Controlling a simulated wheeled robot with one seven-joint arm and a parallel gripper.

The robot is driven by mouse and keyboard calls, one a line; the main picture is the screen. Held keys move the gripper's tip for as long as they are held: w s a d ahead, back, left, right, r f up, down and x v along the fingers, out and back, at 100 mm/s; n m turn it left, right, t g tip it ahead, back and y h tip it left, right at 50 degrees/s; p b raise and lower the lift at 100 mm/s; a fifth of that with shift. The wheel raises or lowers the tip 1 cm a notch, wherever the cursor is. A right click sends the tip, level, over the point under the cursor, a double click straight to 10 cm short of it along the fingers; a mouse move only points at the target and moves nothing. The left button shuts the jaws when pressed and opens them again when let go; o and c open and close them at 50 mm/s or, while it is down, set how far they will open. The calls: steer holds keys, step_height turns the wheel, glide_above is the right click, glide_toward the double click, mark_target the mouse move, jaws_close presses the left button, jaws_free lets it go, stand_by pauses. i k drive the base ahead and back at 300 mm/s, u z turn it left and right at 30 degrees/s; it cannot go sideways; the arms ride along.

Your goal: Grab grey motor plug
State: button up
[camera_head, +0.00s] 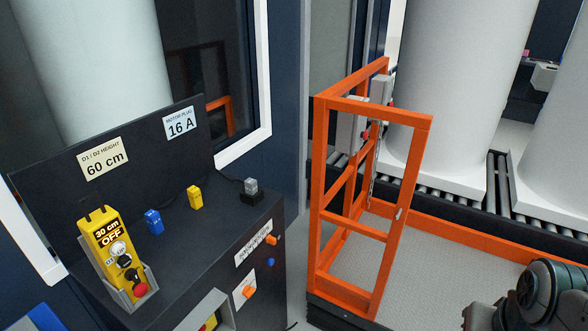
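A small grey plug (251,186) stands upright in a black base at the right end of the dark console top (225,222). A blue plug (154,221) and a yellow plug (195,196) stand to its left on the same top. The sign above reads "MOTOR PLUG 16 A" (181,123). A dark, rounded part of my arm shows at the lower right, well away from the grey plug. I cannot make out the gripper's fingers in this view.
A yellow pendant (107,241) reading "30 cm OFF" sits in a grey holder at the console's left. An orange lift cage (322,200) stands right of the console. Large white tanks stand on rollers behind it.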

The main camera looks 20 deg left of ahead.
mark_target(251, 186)
steer(key=u, duration=0.4)
steer(key=i, duration=0.8)
steer(key=u, duration=0.8)
steer(key=i, duration=0.55)
